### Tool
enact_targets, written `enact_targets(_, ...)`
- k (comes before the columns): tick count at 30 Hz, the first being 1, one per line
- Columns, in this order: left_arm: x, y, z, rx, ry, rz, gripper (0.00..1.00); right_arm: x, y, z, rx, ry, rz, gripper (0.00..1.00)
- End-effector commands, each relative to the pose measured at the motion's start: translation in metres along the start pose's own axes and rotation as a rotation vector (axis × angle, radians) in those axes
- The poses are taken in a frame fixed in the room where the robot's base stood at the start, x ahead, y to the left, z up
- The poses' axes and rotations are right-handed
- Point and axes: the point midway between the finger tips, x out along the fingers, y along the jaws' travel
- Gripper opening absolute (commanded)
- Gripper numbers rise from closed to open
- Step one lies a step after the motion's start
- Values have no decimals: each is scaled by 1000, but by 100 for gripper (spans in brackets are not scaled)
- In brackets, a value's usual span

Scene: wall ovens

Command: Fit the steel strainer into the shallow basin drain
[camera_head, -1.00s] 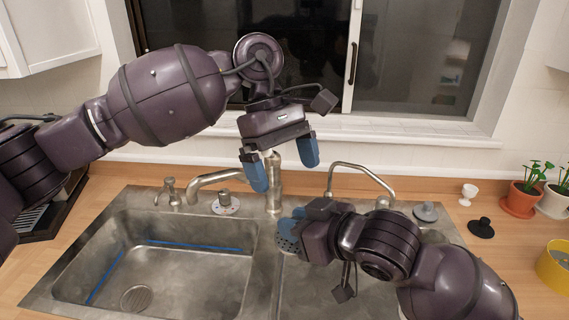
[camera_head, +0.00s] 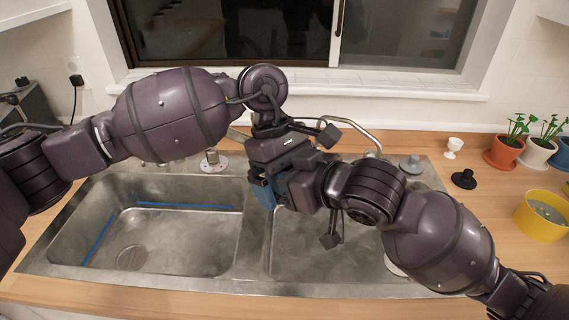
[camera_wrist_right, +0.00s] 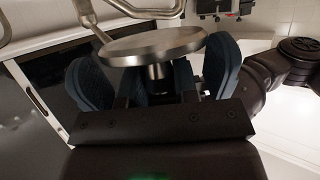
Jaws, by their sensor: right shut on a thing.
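The steel strainer (camera_wrist_right: 152,45) shows in the right wrist view as a flat round disc with a short stem. My right gripper (camera_wrist_right: 158,85) is shut on that stem. In the head view my right gripper (camera_head: 283,188) is above the right basin (camera_head: 318,252), and the strainer is hidden there. My left gripper (camera_head: 282,166) overlaps it, its blue fingers apart; whether they touch the strainer cannot be told. The left basin (camera_head: 190,240) has a round drain (camera_head: 131,258) and blue line marks. The right basin's drain is hidden by my right arm.
A knobbed perforated disc (camera_head: 213,163) and a grey stopper (camera_head: 411,163) are on the sink's back ledge. A black stopper (camera_head: 464,180), a white cup (camera_head: 454,146), potted plants (camera_head: 505,152) and a yellow bowl (camera_head: 541,218) are at right. The faucet is partly hidden behind my arms.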

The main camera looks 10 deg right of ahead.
Motion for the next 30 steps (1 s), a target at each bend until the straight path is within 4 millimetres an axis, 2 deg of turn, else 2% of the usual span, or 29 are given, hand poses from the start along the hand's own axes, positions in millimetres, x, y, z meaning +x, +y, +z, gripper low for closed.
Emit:
enact_targets(11,4,0,0,1,0,0,98,0,0,0,0,1,0,4)
enact_targets(18,4,0,0,1,0,1,62,0,-1,0,1,1,-2,4)
enact_targets(19,4,0,0,1,0,2,60,0,-1,0,1,1,-3,4)
enact_targets(20,3,0,0,1,0,2,60,0,-1,0,1,1,-4,29)
enact_targets(24,3,0,1,1,0,2,60,0,-1,0,1,1,-4,51)
enact_targets(26,3,0,1,1,0,2,60,0,-1,0,1,1,-4,57)
enact_targets(30,3,1,1,1,0,3,60,0,-2,0,1,1,-6,57)
